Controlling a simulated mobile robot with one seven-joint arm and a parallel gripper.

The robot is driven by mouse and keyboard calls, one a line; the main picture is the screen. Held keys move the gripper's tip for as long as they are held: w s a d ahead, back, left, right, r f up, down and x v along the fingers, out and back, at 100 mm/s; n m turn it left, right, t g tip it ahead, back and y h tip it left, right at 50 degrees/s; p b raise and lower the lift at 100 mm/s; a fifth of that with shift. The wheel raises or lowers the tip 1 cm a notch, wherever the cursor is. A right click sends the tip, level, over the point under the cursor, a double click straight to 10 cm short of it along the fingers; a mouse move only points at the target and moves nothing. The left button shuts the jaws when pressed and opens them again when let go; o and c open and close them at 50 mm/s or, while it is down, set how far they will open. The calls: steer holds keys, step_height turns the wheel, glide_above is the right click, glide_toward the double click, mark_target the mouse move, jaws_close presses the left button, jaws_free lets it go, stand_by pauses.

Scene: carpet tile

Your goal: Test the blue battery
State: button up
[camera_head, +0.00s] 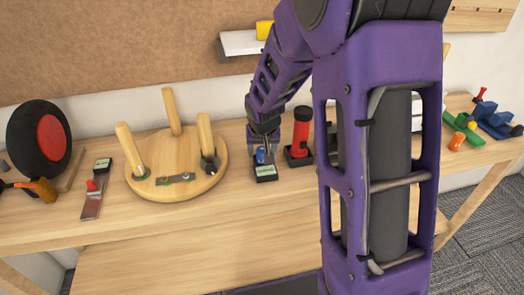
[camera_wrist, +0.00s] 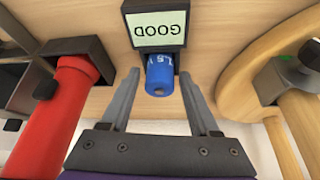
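The blue battery (camera_wrist: 161,76) stands in the black battery tester (camera_wrist: 183,22), whose pale green screen reads GOOD, upside down in the wrist view. In the head view the tester (camera_head: 266,173) sits on the wooden bench, with the blue battery (camera_head: 260,155) partly hidden by my fingers. My gripper (camera_wrist: 159,73) is open, with one finger on each side of the battery and a visible gap on both sides. It also shows in the head view (camera_head: 263,150), reaching down over the tester.
A red flashlight-like object (camera_head: 301,130) in a black holder stands just right of the tester. A round wooden base with pegs (camera_head: 175,190) is to the left. Further left are a small device with a red part (camera_head: 92,200) and a black-and-red wheel (camera_head: 40,140).

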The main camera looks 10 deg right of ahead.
steer(key=shift+o, duration=0.2)
steer(key=shift+r+p, duration=0.3)
steer(key=p+v, duration=0.1)
steer(key=v, duration=1)
steer(key=shift+s+r+p, duration=0.2)
steer(key=shift+r+p, duration=0.1)
steer(key=shift+r, duration=0.05)
steer(key=shift+s, duration=0.1)
